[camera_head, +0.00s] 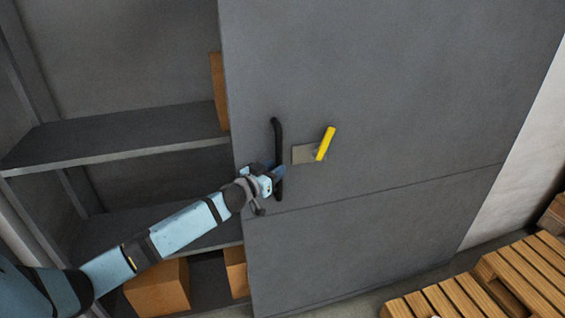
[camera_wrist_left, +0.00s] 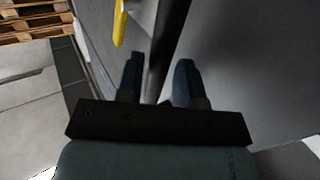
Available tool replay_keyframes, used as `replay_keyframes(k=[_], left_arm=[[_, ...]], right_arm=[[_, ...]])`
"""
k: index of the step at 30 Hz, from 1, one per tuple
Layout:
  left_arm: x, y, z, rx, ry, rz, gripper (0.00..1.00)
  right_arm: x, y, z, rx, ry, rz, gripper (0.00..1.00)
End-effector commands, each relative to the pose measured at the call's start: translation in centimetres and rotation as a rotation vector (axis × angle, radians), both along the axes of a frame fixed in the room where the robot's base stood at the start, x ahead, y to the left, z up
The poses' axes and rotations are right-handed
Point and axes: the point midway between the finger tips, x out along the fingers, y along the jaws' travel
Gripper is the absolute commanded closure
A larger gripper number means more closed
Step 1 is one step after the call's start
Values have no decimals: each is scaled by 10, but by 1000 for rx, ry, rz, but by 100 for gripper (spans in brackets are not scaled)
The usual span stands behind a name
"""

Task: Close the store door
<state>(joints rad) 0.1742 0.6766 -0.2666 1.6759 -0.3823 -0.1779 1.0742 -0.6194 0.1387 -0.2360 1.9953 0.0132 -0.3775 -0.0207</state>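The store door (camera_head: 370,90) is a large grey panel that covers the right part of a grey shelf cabinet. The left part of the cabinet is uncovered, so the door stands open. A black vertical bar handle (camera_head: 277,135) sits near the door's left edge; it also shows in the left wrist view (camera_wrist_left: 172,35). My left gripper (camera_head: 275,174) is at the lower part of this handle. In the left wrist view its two fingers (camera_wrist_left: 159,78) stand apart, one on each side of the bar, with narrow gaps visible. My right gripper is not in view.
A yellow lever (camera_head: 326,143) on a metal plate is right of the handle. The open side shows shelves (camera_head: 120,142) and cardboard boxes (camera_head: 160,289). Wooden pallets (camera_head: 490,290) lie on the floor at lower right.

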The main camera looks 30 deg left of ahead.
Motion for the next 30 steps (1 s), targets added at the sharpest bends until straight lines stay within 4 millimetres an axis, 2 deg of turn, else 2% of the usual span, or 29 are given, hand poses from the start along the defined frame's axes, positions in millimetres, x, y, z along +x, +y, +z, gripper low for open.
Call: replay_keyframes(k=[3, 7, 19, 20, 24, 30], left_arm=[[19, -2, 2, 1, -1, 0, 66], [32, -4, 1, -1, 0, 1, 66], [39, -5, 0, 0, 1, 0, 66], [39, -5, 0, 0, 1, 0, 71], [39, -5, 0, 0, 1, 0, 100], [37, -4, 0, 0, 1, 0, 100]], right_arm=[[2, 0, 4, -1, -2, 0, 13], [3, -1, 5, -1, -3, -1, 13], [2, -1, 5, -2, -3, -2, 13], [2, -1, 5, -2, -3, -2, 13], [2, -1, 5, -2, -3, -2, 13], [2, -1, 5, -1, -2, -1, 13]])
